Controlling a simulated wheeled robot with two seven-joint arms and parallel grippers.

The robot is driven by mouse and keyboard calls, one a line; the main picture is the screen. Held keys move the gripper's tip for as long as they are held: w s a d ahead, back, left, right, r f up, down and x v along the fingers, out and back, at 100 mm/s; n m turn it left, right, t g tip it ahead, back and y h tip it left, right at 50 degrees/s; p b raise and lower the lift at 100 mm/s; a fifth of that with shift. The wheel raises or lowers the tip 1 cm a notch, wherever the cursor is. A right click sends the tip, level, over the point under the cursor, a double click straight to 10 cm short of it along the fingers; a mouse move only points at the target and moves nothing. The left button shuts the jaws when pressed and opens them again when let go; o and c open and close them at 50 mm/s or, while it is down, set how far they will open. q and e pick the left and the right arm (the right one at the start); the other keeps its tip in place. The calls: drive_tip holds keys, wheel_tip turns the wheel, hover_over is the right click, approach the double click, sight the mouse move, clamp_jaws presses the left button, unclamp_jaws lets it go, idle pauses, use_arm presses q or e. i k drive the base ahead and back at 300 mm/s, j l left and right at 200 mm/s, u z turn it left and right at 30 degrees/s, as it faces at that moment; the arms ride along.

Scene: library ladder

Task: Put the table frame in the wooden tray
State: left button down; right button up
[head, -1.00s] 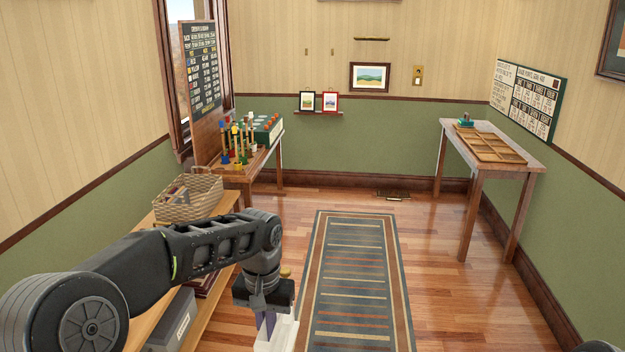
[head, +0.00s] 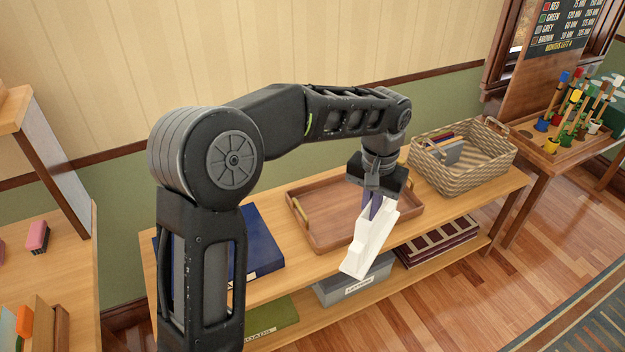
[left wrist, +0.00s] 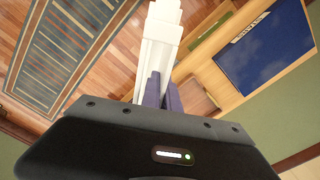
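My left gripper (head: 373,206) is shut on a white, long, stepped object (head: 368,240), which I take to be the table frame. It hangs tilted from the fingers. The white object also shows in the left wrist view (left wrist: 158,45), beyond the purple fingers (left wrist: 162,92). The wooden tray (head: 325,208), brown with brass handles, lies on the shelf top behind the gripper and looks empty where it shows. The white object covers part of its front right in the picture. I cannot tell how high it is above the tray. My right gripper is not in view.
A wicker basket (head: 462,158) stands right of the tray. A blue flat box or book (head: 258,245) lies left of it, partly behind my arm. A grey box (head: 352,282) sits on the lower shelf. Another shelf unit (head: 60,245) is at far left.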

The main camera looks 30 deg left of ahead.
sight(354, 220)
drive_tip(key=i+j+u, duration=0.15)
drive_tip(key=i+u, duration=0.95)
drive_tip(key=z, duration=1.65)
drive_tip(key=i, duration=0.05)
